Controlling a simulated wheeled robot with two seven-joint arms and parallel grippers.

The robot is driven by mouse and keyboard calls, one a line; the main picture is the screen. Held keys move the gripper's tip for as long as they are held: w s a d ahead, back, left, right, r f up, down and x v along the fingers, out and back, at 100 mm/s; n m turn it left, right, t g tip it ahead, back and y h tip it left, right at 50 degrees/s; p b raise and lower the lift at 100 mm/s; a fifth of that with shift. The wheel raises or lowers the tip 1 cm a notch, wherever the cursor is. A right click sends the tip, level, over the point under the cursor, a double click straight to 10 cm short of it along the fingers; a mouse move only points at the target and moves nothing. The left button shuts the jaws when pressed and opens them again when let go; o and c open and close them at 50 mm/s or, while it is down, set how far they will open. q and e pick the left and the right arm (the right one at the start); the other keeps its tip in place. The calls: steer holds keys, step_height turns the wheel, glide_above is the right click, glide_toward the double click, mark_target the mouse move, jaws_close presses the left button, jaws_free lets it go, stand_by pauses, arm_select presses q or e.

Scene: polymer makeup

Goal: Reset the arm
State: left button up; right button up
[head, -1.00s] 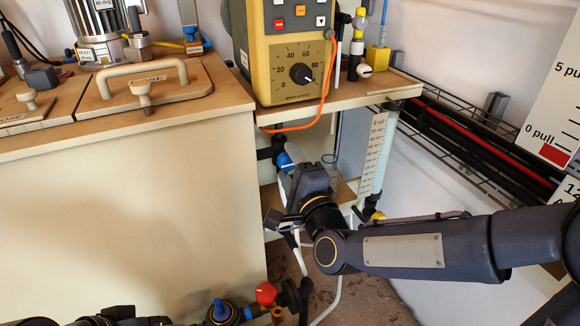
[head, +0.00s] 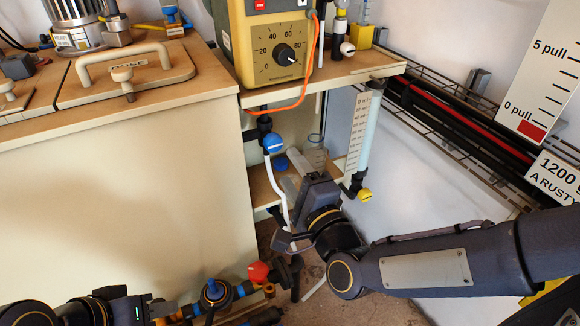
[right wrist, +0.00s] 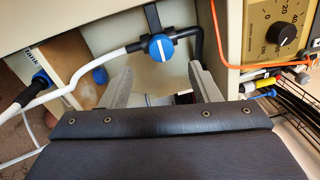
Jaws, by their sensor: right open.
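My right arm comes in from the right in the head view. Its right gripper (head: 283,192) is in front of the lower shelf of the stand, beside a blue-knobbed valve (head: 273,143) with a white hose. In the right wrist view the two pale fingers of this gripper (right wrist: 160,78) are spread apart with nothing held between them. The blue valve knob (right wrist: 161,47) shows just beyond the fingertips. My left gripper (head: 158,310) is low at the bottom left, near the pipework, partly cut off and dark; its jaws are not clear.
A yellow dial box (head: 280,60) stands on the stand's top shelf, with an orange cable hanging down. A clear graduated tube (head: 367,125) hangs at its right. A red-knobbed valve (head: 258,272) and a blue-topped valve (head: 213,291) sit low. A cream cabinet (head: 120,210) fills the left.

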stand_by(0.3)
steer(key=s+d+f+n+g+h+p, duration=0.25)
steer(key=s+d+n+g, duration=0.3)
steer(key=d+n, duration=0.35)
steer(key=s+d+f+n+g, duration=0.2)
steer(key=s+d+g, duration=0.15)
steer(key=s, duration=0.35)
steer(key=s+d+f+n+g, duration=0.25)
steer(key=s+d, duration=0.25)
steer(key=s, duration=0.3)
step_height(320, 180, up, 38)
steer(key=p, duration=3.8)
steer(key=shift+w+a+h+p, duration=0.2)
steer(key=shift+h+p, duration=0.1)
steer(key=shift+h, duration=0.15)
steer(key=shift+g, duration=0.25)
